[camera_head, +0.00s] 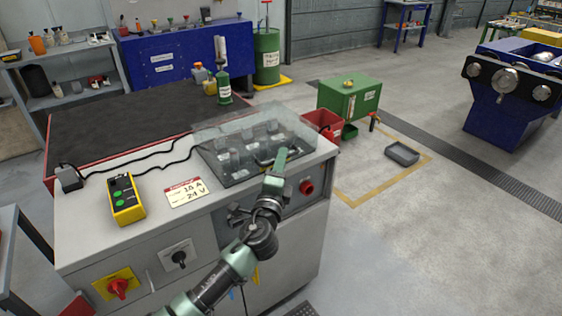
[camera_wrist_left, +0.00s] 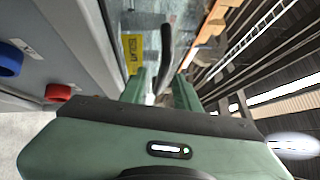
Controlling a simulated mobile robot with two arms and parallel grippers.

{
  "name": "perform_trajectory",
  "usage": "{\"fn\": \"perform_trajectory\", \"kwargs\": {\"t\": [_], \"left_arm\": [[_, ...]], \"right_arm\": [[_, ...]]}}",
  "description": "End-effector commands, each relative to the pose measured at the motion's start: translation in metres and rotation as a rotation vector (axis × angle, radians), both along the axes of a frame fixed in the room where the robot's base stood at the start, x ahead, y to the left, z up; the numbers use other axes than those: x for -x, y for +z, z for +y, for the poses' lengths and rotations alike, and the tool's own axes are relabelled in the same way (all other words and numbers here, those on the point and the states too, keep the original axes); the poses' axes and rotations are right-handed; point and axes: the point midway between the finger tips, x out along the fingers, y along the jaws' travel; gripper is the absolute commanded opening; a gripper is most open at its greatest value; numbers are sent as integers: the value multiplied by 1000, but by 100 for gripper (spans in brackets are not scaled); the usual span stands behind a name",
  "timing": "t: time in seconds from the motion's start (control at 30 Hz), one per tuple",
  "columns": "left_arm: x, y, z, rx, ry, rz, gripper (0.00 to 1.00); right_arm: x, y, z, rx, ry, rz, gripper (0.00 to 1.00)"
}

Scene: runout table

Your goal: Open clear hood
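The clear hood (camera_head: 240,122) is a see-through cover over a dark recess with several grey blocks in the top of the grey cabinet (camera_head: 85,230). It appears down. My left gripper (camera_head: 281,156) is at the hood's front edge. In the left wrist view, my left gripper (camera_wrist_left: 160,75) has its two green fingers apart. A curved black handle (camera_wrist_left: 166,45) lies in the gap between them, with space visible beside it. Whether a finger touches it I cannot tell. My right gripper is not in view.
A yellow control box (camera_head: 126,200) with green buttons, a label card (camera_head: 186,192) and black cables lie left of the hood. A red knob (camera_head: 306,187) sticks out of the cabinet front right of my gripper. A green bottle (camera_head: 223,86) stands behind the hood.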

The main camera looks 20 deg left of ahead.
Motion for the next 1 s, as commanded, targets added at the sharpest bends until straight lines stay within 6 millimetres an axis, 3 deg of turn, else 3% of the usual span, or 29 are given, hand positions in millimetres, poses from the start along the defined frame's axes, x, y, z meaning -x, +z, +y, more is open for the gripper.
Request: {"fn": "perform_trajectory", "kwargs": {"t": [0.23, 0.33, 1.0], "left_arm": [[-1, 0, 0, 1, 0, 1, 29], [-1, 0, 0, 1, 0, 1, 1], [0, -1, 0, 1, 0, 2, 0]], "right_arm": [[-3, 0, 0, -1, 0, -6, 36], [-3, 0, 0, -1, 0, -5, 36], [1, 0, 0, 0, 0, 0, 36]]}}
